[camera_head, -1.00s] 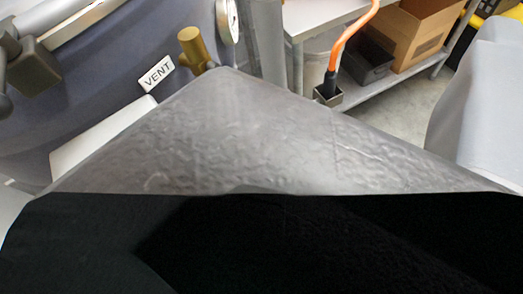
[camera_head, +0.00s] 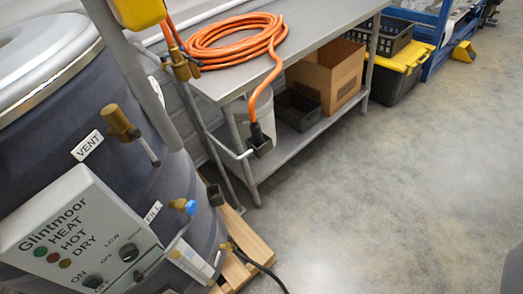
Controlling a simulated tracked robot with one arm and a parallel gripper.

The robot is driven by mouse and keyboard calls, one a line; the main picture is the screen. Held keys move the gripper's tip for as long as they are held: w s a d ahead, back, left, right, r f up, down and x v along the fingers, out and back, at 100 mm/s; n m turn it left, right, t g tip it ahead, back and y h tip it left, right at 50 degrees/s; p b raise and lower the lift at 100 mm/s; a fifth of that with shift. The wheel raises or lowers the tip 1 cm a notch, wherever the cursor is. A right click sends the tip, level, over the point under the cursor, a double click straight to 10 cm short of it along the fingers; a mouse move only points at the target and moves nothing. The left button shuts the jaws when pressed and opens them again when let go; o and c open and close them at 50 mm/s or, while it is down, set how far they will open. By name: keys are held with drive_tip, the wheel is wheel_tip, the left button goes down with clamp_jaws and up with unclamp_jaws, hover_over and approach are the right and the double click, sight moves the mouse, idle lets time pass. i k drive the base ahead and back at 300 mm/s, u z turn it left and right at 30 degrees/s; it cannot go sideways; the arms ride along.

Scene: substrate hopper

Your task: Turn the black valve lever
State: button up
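A grey-blue hopper (camera_head: 95,120) with a rounded metal lid stands at the left. A brass fitting (camera_head: 122,122) with a thin grey stem sits beside its VENT label (camera_head: 87,145). Lower down, near the FILL label (camera_head: 152,212), is a brass fitting with a blue part (camera_head: 190,207). A small black piece (camera_head: 215,194) stands out just right of it; it may be the black valve lever, but I cannot tell for sure. My gripper's fingers are not visible.
A grey control panel (camera_head: 75,228) is on the hopper's front. A metal bench (camera_head: 330,30) holds a coiled orange hose (camera_head: 235,40), with a cardboard box (camera_head: 327,75) on its lower shelf. A wooden pallet (camera_head: 255,245) and black cable lie low. The floor (camera_head: 400,180) at right is clear.

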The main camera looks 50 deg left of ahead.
sight(230, 240)
drive_tip(key=z, duration=0.55)
drive_tip(key=i, duration=1.65)
drive_tip(key=u, duration=2.4)
drive_tip(key=i, duration=0.4)
drive_tip(key=z, duration=0.3)
drive_tip(key=k, duration=0.35)
drive_tip(key=u, duration=0.2)
